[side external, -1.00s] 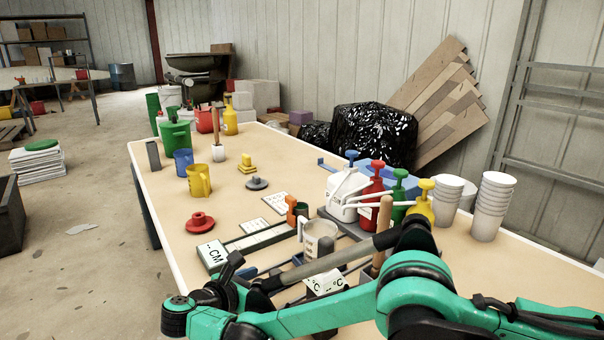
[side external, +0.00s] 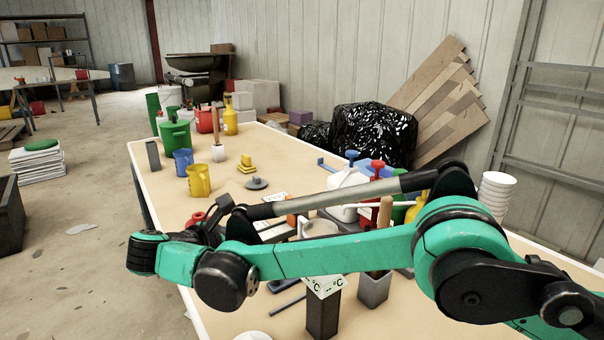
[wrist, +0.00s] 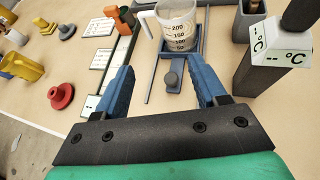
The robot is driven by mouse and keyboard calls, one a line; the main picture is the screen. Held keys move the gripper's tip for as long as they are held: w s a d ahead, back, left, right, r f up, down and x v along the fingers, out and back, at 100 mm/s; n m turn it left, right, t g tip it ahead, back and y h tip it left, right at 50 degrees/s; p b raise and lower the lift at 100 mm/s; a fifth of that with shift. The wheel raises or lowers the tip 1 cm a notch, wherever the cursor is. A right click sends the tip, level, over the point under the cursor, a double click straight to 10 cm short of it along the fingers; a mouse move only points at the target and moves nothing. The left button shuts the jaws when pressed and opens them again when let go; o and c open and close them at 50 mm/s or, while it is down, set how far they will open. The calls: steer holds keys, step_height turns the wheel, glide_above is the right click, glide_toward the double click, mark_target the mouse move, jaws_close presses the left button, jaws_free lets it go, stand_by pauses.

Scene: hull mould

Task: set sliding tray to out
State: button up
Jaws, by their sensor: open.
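In the wrist view, the small blue sliding tray (wrist: 155,85) lies on the table, with a round grey knob (wrist: 171,78) at its near part. A clear measuring jug (wrist: 178,28) stands at the far end of the tray; I cannot tell whether it is on it or just behind. My gripper (wrist: 160,72) is open and empty, its blue fingers apart on either side of the knob in the picture. I cannot tell the height of the fingers above the table.
A dark post with a white °C display (wrist: 282,42) stands close to the right finger. Left are a rail with white label cards (wrist: 94,58), a red knobbed disc (wrist: 60,95) and a yellow jug (wrist: 20,66). A thin grey rod (wrist: 160,67) lies beside the tray.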

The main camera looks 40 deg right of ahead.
steer(key=d+f+m+g+y, duration=0.1)
steer(key=d+m+g+y, duration=0.1)
steer(key=m, duration=0.4)
steer(key=w+d+f+m+g+y, duration=0.1)
steer(key=d+m+g+y, duration=0.1)
steer(key=m, duration=0.4)
steer(key=w+d+f+m+g+y, duration=0.1)
steer(key=d+m+y, duration=0.1)
steer(key=m+y, duration=0.2)
steer(key=shift+d+f+m+g, duration=0.1)
steer(key=shift+m+g, duration=0.1)
steer(key=shift+m, duration=0.6)
steer(key=shift+d+f+m+g, duration=0.1)
steer(key=shift+m+g, duration=0.1)
steer(key=shift+m, duration=0.6)
step_height(320, 180, up, 4)
steer(key=w+d+m+y, duration=0.1)
steer(key=d+m+y, duration=0.1)
steer(key=m+y, duration=0.95)
steer(key=f+m+h, duration=0.1)
steer(key=f, duration=0.1)
steer(key=f+m+h, duration=0.2)
steer(key=f, duration=0.1)
steer(key=shift+w+a+m+h, duration=0.15)
steer(key=shift+w+m+h, duration=0.05)
steer(key=shift+m+h, duration=0.05)
steer(key=shift+x, duration=2.8)
steer(key=shift+s, duration=0.1)
steer(key=shift+c, duration=0.2)
jaws_close()
